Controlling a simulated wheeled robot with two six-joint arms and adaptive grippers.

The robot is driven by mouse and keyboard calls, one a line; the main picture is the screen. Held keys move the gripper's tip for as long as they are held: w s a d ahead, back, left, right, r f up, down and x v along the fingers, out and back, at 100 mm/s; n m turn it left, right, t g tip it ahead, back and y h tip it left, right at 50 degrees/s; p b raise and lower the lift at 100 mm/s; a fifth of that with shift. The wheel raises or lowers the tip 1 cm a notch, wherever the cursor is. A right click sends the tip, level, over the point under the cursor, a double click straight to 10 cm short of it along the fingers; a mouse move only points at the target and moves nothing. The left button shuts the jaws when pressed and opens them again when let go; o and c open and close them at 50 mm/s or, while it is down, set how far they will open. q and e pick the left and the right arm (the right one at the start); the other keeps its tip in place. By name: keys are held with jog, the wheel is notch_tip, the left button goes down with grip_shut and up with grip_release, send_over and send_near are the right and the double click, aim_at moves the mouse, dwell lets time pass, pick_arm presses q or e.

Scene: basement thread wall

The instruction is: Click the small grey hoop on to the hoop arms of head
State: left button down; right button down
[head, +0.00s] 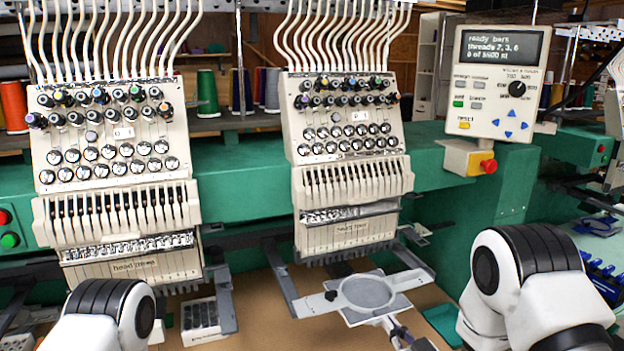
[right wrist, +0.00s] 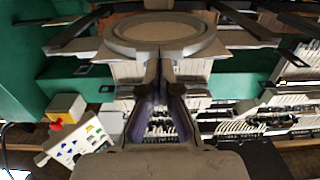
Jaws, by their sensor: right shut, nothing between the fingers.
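The small grey hoop (head: 366,293), a round ring with a flat tab on each side, lies level below the right-hand machine head (head: 348,225). Its side tabs meet the two dark hoop arms, left (head: 281,278) and right (head: 414,262); I cannot tell whether they are clicked in. My right gripper (head: 390,323) is at the hoop's front edge, shut and empty. In the right wrist view its fingertips (right wrist: 158,63) are together just by the hoop's ring (right wrist: 190,42); whether they touch is unclear. My left gripper is out of view.
Another machine head (head: 130,262) stands at left, above a small compartment tray (head: 201,317). A control panel (head: 495,85) with a red button (head: 488,167) hangs at right. A green cloth (head: 445,322) lies right of the hoop. Brown table surface shows between them.

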aim_at(379, 310)
dwell(0.4)
jog(key=shift+b+x, duration=0.85)
jog(key=shift+x, duration=2.1)
jog(key=shift+b+x, duration=1.25)
jog(key=shift+x, duration=2.05)
jog(key=shift+s+d, duration=0.2)
jog(key=shift+s, duration=0.2)
jog(key=shift+p+v, duration=0.6)
jog(key=shift+v, duration=2.5)
jog(key=shift+f, duration=0.1)
